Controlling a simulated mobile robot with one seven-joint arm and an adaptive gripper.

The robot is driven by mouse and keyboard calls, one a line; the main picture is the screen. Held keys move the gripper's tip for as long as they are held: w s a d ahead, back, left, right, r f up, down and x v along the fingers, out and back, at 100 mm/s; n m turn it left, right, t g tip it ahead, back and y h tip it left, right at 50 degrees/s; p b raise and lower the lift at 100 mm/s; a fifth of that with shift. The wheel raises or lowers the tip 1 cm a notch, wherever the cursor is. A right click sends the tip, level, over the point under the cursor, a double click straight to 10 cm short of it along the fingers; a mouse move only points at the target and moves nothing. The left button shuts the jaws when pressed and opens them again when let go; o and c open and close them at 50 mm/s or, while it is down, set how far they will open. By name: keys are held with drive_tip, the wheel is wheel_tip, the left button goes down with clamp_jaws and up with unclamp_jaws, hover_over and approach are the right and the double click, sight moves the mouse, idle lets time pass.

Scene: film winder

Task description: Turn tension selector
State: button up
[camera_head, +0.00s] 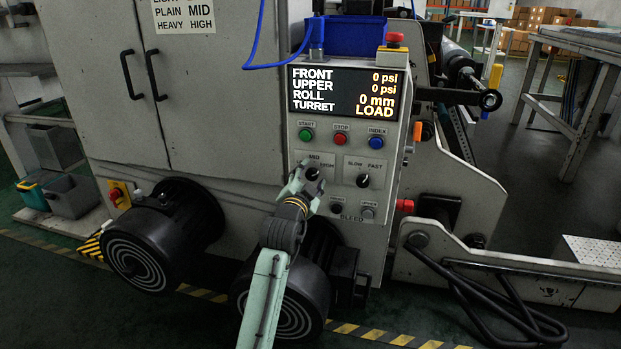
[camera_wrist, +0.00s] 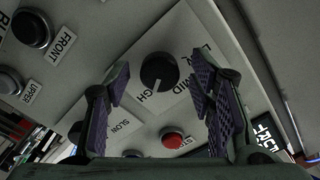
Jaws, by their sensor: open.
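The tension selector is a round black knob (camera_head: 312,173) on the grey control panel, with LOW, MID and HIGH labels around it. In the wrist view the knob (camera_wrist: 158,70) sits near the middle, and its white pointer line appears to point towards HIGH. My gripper (camera_head: 305,181) is at the selector and partly covers the labels in the head view. In the wrist view my gripper (camera_wrist: 163,80) is open, with one purple-padded finger on each side of the knob and visible gaps between. Whether the fingertips reach the panel I cannot tell.
The SLOW/FAST knob (camera_head: 363,181) is just right of the selector. Green start (camera_head: 305,135), red stop (camera_head: 340,138) and blue index (camera_head: 376,142) buttons are above. FRONT and UPPER bleed buttons (camera_head: 368,213) are below. Black rollers (camera_head: 150,240) stick out below. A sign (camera_head: 183,16) pairs PLAIN with MID.

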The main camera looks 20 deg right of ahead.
drive_tip(key=v, duration=1.2)
idle(2.1)
